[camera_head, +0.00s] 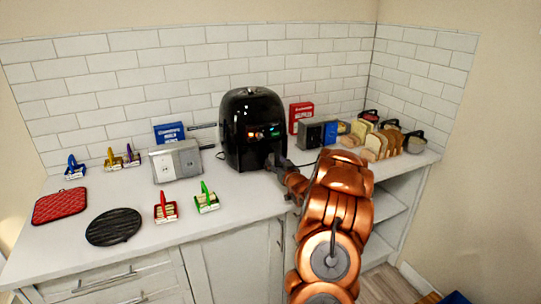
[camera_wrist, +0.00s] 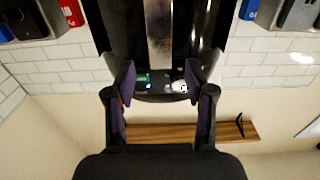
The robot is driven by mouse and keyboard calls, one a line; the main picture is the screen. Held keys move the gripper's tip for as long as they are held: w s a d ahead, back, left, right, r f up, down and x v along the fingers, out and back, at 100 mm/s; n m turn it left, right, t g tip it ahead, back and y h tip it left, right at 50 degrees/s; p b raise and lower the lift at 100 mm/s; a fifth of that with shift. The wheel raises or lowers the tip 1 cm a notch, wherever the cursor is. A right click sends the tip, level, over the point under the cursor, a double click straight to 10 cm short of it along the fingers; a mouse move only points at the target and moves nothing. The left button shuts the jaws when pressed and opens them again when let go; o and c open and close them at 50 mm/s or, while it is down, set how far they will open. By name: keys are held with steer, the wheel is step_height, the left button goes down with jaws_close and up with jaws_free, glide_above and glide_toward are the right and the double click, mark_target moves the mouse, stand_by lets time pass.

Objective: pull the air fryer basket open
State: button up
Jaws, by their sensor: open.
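The black air fryer (camera_head: 252,115) stands upright on the counter against the tiled wall, with lit controls on its upper front. Its basket front is low on the body and is partly hidden by my arm; it looks closed. My gripper (camera_head: 277,165) is at the lower front of the fryer. In the wrist view, the fryer (camera_wrist: 120,25) fills the top middle, with a shiny vertical strip (camera_wrist: 158,28) that may be the basket handle. My open gripper (camera_wrist: 160,82) has its two fingers apart, one on each side of the lit panel. Whether they touch the fryer cannot be told.
A grey toaster (camera_head: 176,161) and a blue box (camera_head: 169,133) stand left of the fryer. A red box (camera_head: 300,116), a dark appliance (camera_head: 311,135) and bread (camera_head: 377,145) are to its right. Small red (camera_head: 165,209) and green (camera_head: 206,199) handled items lie in front.

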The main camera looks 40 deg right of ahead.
mark_target(271, 157)
steer(key=shift+p+x, duration=0.9)
steer(key=shift+x, duration=1.8)
jaws_close()
